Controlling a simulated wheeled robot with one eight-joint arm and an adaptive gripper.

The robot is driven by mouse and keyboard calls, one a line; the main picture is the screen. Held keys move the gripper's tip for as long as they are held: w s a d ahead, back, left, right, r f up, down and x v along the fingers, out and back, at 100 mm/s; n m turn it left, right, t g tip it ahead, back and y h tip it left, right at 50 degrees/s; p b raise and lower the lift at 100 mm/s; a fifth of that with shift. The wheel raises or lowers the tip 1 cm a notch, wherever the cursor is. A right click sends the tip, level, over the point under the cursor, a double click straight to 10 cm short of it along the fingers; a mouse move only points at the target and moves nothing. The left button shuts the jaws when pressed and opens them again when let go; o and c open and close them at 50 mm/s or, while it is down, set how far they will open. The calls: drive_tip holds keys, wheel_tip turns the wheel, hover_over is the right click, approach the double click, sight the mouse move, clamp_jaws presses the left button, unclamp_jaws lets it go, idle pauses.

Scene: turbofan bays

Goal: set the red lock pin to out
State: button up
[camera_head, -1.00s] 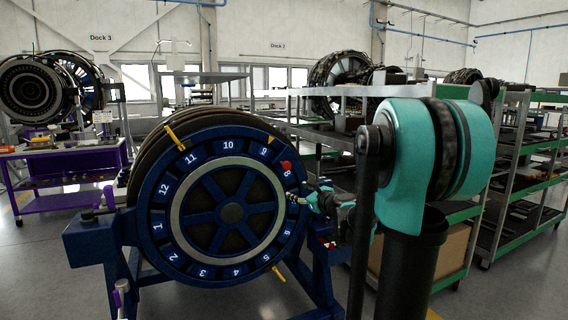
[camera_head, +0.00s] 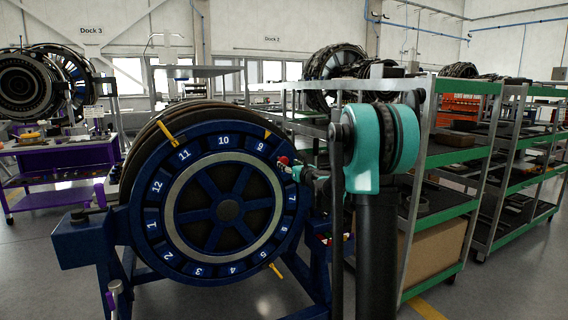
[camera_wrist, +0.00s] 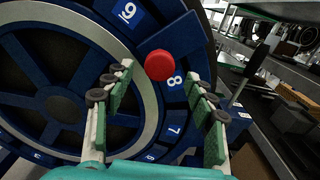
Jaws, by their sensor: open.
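The red lock pin (camera_wrist: 160,65) is a round red knob on the rim of the blue numbered wheel, close to the number 8. In the head view the pin (camera_head: 283,160) shows at the wheel's right edge, just below the 9. My gripper (camera_wrist: 158,95) is open, with its green-padded fingers spread on either side of the pin in the wrist view. The pin appears just beyond the fingertips, between them. I cannot tell whether a finger touches it. In the head view my gripper (camera_head: 298,173) is at the wheel's right rim, beside the pin.
The blue wheel (camera_head: 177,215) stands on a blue frame with yellow clips on its rim. Shelving with green edges (camera_head: 440,217) stands behind my arm on the right. A purple cart (camera_head: 60,160) is at the left. Grey floor is free at the lower left.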

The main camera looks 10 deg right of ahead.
sight(285, 162)
drive_tip(key=shift+x, duration=2.6)
drive_tip(key=shift+c, duration=0.6)
clamp_jaws()
